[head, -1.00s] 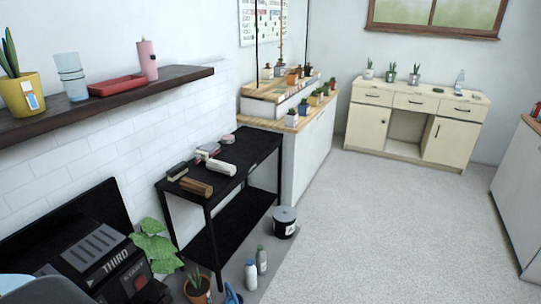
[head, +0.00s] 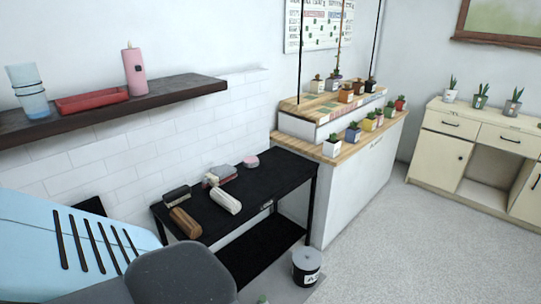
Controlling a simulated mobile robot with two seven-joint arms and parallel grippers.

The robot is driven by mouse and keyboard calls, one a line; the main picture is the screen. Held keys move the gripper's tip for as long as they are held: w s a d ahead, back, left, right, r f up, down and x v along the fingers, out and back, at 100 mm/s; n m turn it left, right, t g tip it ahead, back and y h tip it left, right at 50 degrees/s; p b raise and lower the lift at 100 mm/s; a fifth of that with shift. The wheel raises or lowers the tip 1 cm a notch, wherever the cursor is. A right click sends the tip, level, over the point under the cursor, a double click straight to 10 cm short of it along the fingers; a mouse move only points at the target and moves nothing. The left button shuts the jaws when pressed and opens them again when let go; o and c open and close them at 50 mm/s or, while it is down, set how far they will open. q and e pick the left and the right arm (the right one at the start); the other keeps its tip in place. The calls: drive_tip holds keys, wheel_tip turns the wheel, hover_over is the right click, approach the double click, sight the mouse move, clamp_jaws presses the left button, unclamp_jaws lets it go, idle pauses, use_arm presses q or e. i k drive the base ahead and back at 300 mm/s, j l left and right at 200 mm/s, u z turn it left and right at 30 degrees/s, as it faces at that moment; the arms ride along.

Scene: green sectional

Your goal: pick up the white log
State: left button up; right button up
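The white log (head: 225,201) lies on the black table (head: 282,171), near its front edge, in the head view. A brown log (head: 186,222) lies to its left and nearer to me. My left arm fills the lower left of the view as a light blue and dark grey link, but its gripper is outside the picture. My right gripper is not in view either. Nothing is touching the white log except the table and perhaps the small items behind it.
A dark brush-like block (head: 177,196), a grey-pink item (head: 222,174) and a pink item (head: 250,161) share the tabletop. A dark wall shelf (head: 120,104) hangs above. A lidded bucket (head: 306,266) stands on the floor, with open floor to the right.

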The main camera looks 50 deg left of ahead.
sight(223, 198)
drive_tip(key=i+u, duration=0.2)
drive_tip(key=i, duration=0.2)
drive_tip(key=i+l+u, duration=0.2)
drive_tip(key=i, duration=0.25)
drive_tip(key=i+u, duration=0.2)
drive_tip(key=i, duration=0.2)
drive_tip(key=i+u, duration=0.25)
drive_tip(key=u, duration=0.2)
drive_tip(key=i+l+u, duration=0.2)
drive_tip(key=u, duration=0.2)
drive_tip(key=i+l+u, duration=0.25)
drive_tip(key=u, duration=0.2)
drive_tip(key=i+l+u, duration=0.2)
drive_tip(key=u, duration=0.2)
drive_tip(key=i+l+u, duration=0.1)
drive_tip(key=l+u, duration=0.35)
